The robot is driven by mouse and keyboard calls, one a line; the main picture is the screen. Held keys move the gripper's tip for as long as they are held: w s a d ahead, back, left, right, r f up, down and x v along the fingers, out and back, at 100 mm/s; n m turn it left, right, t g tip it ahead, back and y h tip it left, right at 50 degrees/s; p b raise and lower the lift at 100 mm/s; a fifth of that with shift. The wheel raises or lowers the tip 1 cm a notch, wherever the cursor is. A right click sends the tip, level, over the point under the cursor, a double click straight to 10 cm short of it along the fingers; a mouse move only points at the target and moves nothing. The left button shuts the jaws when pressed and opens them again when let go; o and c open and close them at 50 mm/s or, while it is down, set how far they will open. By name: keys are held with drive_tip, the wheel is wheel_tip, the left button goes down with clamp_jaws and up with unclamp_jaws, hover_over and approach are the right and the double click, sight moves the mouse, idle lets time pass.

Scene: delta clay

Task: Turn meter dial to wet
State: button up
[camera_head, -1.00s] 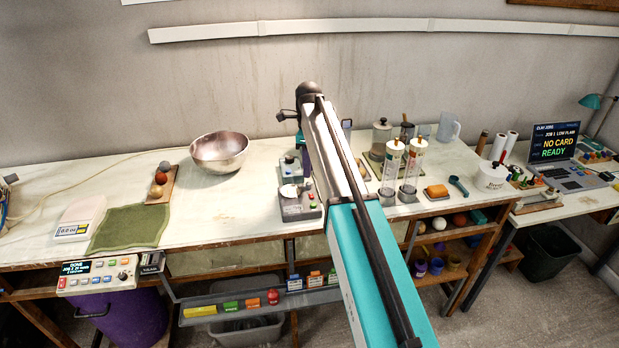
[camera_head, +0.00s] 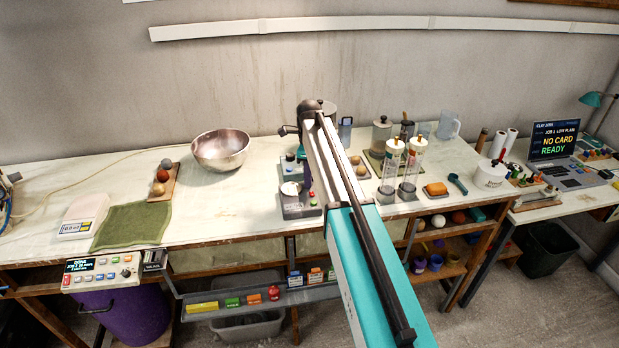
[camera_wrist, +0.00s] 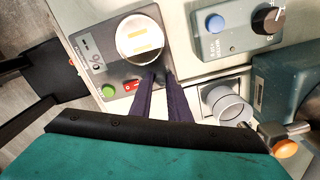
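A grey box (camera_wrist: 235,25) with a blue button and a black dial (camera_wrist: 268,19) with a pale pointer mark stands at the top right of the wrist view. The lettering around the dial is too small to read, so I cannot confirm it is the meter. In the head view a blue-grey box (camera_head: 290,168) stands left of my arm. My gripper (camera_wrist: 161,73) has two dark purple fingers pointing down with a narrow gap and nothing seen between them. The fingertips are beside the round pale disc (camera_wrist: 139,38) of a dark device, left of and apart from the dial.
The dark device carries a green button (camera_wrist: 108,91) and a red switch. A grey cylinder (camera_wrist: 228,104) and an orange knob (camera_wrist: 286,148) are close on the right. A metal bowl (camera_head: 220,150) stands left on the bench. Clear-sided cylinders (camera_head: 411,168) stand right of my arm.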

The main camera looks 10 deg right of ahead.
clamp_jaws()
drive_tip(key=shift+n, duration=0.4)
drive_tip(key=n+b, duration=0.1)
drive_tip(key=n, duration=0.8)
drive_tip(key=shift+n+b, duration=0.3)
drive_tip(key=shift+a+n, duration=0.1)
drive_tip(key=shift+n, duration=1.7)
drive_tip(key=shift+o, duration=1.7)
unclamp_jaws()
